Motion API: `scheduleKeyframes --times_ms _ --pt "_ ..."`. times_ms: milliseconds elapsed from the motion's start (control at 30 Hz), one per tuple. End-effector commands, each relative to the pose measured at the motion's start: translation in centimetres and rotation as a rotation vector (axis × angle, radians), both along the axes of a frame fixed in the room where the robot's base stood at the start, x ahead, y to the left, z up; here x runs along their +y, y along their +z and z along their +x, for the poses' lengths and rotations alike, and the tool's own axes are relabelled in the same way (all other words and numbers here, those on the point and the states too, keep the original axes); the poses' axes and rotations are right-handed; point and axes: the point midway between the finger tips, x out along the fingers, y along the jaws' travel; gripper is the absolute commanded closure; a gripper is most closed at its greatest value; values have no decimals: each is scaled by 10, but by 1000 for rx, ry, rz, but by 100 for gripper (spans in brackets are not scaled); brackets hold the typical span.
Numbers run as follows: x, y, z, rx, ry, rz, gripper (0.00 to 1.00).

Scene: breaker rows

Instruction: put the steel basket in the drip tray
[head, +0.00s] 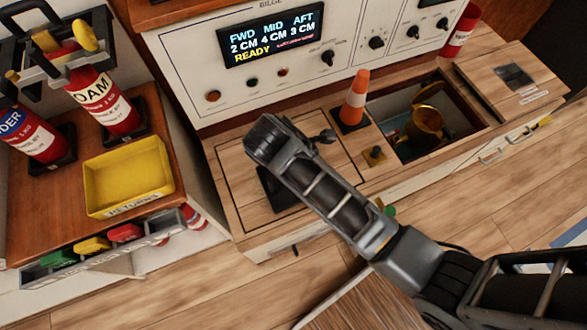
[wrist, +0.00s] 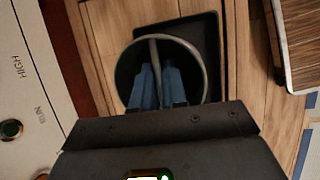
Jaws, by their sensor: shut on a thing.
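The steel basket (wrist: 119,72) is a round, dark-walled vessel with a thin grey rim and a bar handle (wrist: 154,50), seen from above in the wrist view. My gripper (wrist: 161,68) has its blue fingers close together inside the rim outline, shut on the basket at its handle. The black square drip tray (wrist: 190,22) lies under and beyond the basket. The basket's outline passes the tray's left edge; I cannot tell whether it touches the tray. In the head view the tray (head: 279,197) shows partly beside my arm, which hides the basket and fingers.
The control panel (head: 285,75) rises behind. A yellow returns bin (head: 128,178) and extinguishers (head: 103,100) are at left.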

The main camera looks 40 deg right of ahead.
Motion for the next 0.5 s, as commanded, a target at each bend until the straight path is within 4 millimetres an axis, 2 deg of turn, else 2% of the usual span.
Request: scheduleKeyframes --times_ms 33,167,333,500 --pt "8 -5 1 0 3 -1 100" --pt "17 -10 0 0 0 0 100" --pt "18 -21 0 2 -1 0 100" --pt "18 -46 0 2 -1 0 100"
